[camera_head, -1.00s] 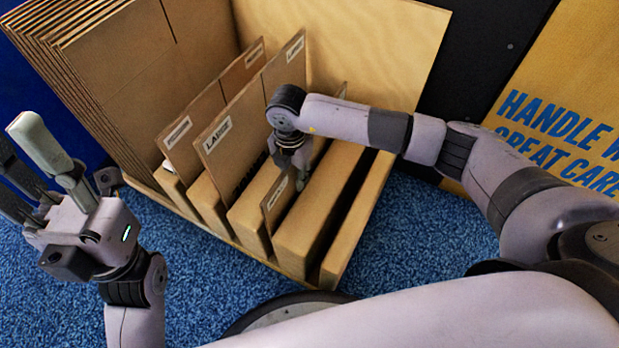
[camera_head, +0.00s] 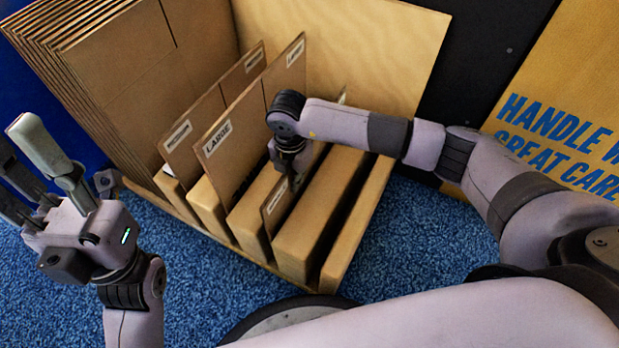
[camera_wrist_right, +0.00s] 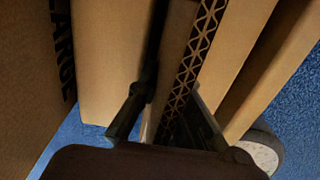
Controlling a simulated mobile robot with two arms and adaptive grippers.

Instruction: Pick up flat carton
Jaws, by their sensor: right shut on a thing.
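Flat cartons stand on edge in a slotted wooden rack (camera_head: 345,240). One has a LARGE label (camera_head: 232,145), and another labelled flat carton (camera_head: 186,150) stands to its left. A smaller flat carton (camera_head: 275,212) stands in a slot right of the LARGE one, with a label on its top edge. My right gripper (camera_head: 290,172) reaches down at this smaller carton and is shut on it. In the right wrist view the fingers (camera_wrist_right: 165,115) sit either side of a corrugated board edge (camera_wrist_right: 195,60). My left gripper (camera_head: 50,165) is raised at the left, open and empty.
A stack of tall brown cartons (camera_head: 130,70) leans at the rack's left. A wooden back panel (camera_head: 380,50) rises behind. A yellow panel with blue lettering (camera_head: 565,120) stands at the right. Blue carpet (camera_head: 420,240) is clear right of the rack.

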